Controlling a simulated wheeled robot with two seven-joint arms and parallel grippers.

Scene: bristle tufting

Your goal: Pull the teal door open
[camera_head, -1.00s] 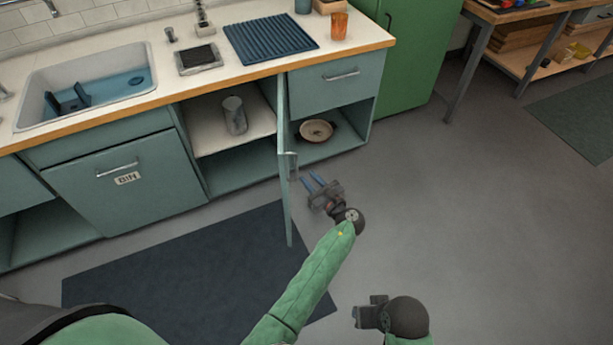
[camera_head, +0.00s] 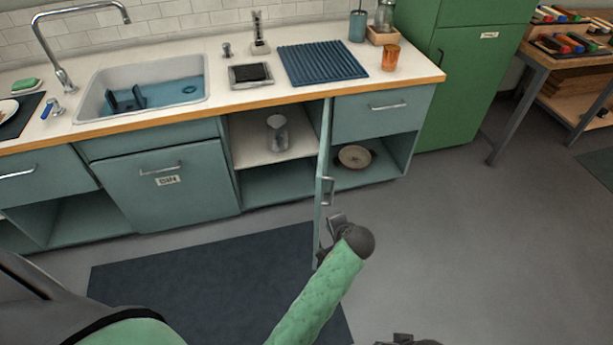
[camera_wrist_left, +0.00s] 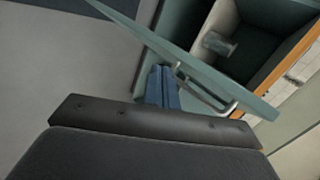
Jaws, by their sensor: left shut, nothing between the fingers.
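The teal door (camera_head: 323,170) stands swung out from the cabinet, seen nearly edge-on in the head view. It crosses the top of the left wrist view (camera_wrist_left: 195,55) at a slant. Its metal bar handle (camera_head: 328,191) is on the right-hand face; it also shows in the left wrist view (camera_wrist_left: 205,92). My left gripper (camera_head: 335,222) is just below and right of the handle, its fingertips hidden by the hand. In the left wrist view its blue fingers (camera_wrist_left: 161,84) are together and empty, close beside the handle's end. My right gripper (camera_head: 405,340) barely shows at the bottom edge.
The open cabinet holds a grey cylinder (camera_head: 277,133) on a shelf and a round dish (camera_head: 354,156) in the right compartment. A drawer (camera_head: 385,108) sits above the dish. A dark mat (camera_head: 200,285) lies on the floor. The grey floor (camera_head: 470,240) at right is clear.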

